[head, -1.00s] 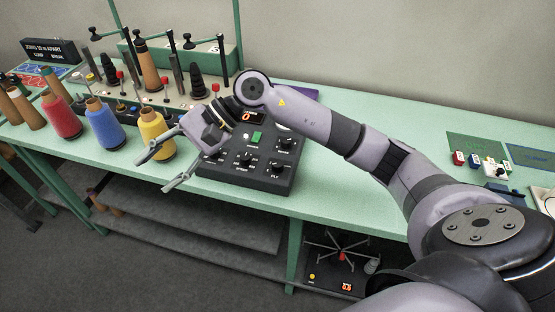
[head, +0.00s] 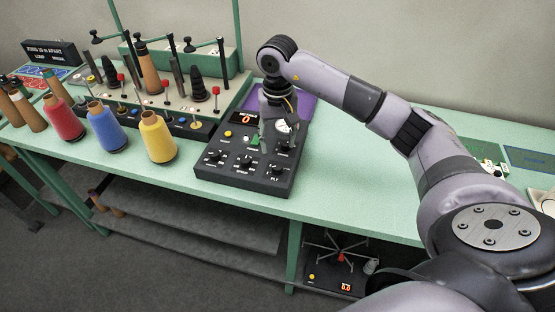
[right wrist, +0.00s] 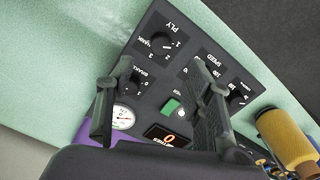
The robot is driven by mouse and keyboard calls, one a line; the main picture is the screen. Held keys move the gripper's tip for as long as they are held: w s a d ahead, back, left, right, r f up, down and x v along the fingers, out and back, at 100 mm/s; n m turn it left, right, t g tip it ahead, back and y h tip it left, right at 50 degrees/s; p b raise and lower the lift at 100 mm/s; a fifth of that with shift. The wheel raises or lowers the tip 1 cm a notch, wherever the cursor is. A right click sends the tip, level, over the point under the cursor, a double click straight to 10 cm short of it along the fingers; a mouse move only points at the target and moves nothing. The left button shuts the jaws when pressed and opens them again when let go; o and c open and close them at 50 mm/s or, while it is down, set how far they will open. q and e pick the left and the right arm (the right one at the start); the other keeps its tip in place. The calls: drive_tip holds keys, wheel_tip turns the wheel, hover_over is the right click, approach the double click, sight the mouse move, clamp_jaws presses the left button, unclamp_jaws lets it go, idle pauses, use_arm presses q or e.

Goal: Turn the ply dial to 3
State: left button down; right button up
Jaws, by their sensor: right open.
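The ply dial (head: 277,170) is a black knob at the front right corner of the dark control panel (head: 225,180). In the right wrist view the ply dial (right wrist: 160,43) lies beyond the fingertips, with numbers around it; I cannot tell for sure which one its pointer marks. My right gripper (head: 274,143) points down over the panel's right half, behind the ply dial and apart from it. In the right wrist view the right gripper's two fingers (right wrist: 162,68) are spread wide with nothing between them. My left gripper is not in view.
The panel also bears a speed dial (head: 245,160), another dial, a green button (right wrist: 170,106), a round gauge (right wrist: 123,117) and a red display (head: 246,119). Red, blue and yellow (head: 158,138) yarn cones stand to the left. The green table (head: 350,185) right of the panel is clear.

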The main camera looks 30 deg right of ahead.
sight(277, 166)
wheel_tip(277, 166, down, 9)
drive_tip(key=shift+f+p, duration=0.1)
drive_tip(key=shift+p, duration=0.95)
drive_tip(key=shift+c, duration=0.2)
clamp_jaws()
